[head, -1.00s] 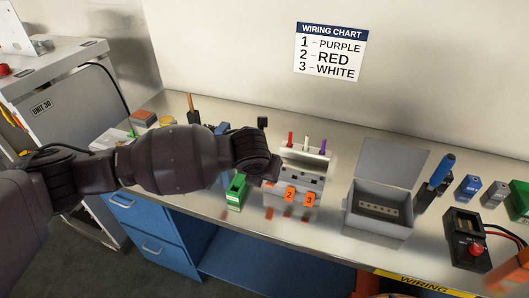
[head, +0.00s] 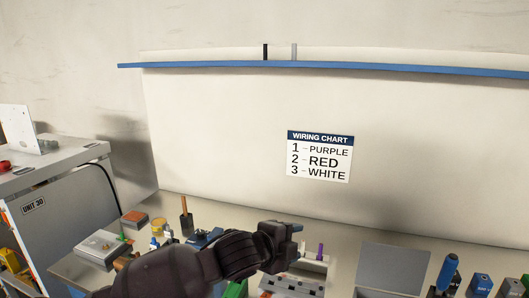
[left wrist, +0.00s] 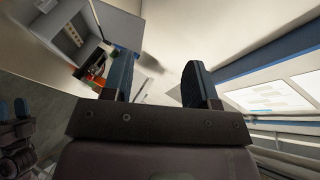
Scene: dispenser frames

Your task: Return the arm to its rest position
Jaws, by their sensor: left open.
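My left gripper (head: 292,229) is in the head view above the back of the bench, in front of the terminal block (head: 318,266). The left wrist view shows its two dark fingers (left wrist: 157,82) spread apart with nothing between them. The forearm runs in from the lower left and hides part of the bench. A purple plug (head: 320,250) stands at the block; the lower front of the block is cut off. At the lower left of the left wrist view, a dark shape with two bluish tips (left wrist: 12,110) looks like my right gripper; its opening is unclear.
The wiring chart (head: 320,157) hangs on the back panel below a blue shelf edge (head: 400,68). A grey box lid (head: 392,270) stands up right of the block. A blue-handled tool (head: 447,271) is farther right. The Unit 30 cabinet (head: 60,215) stands left.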

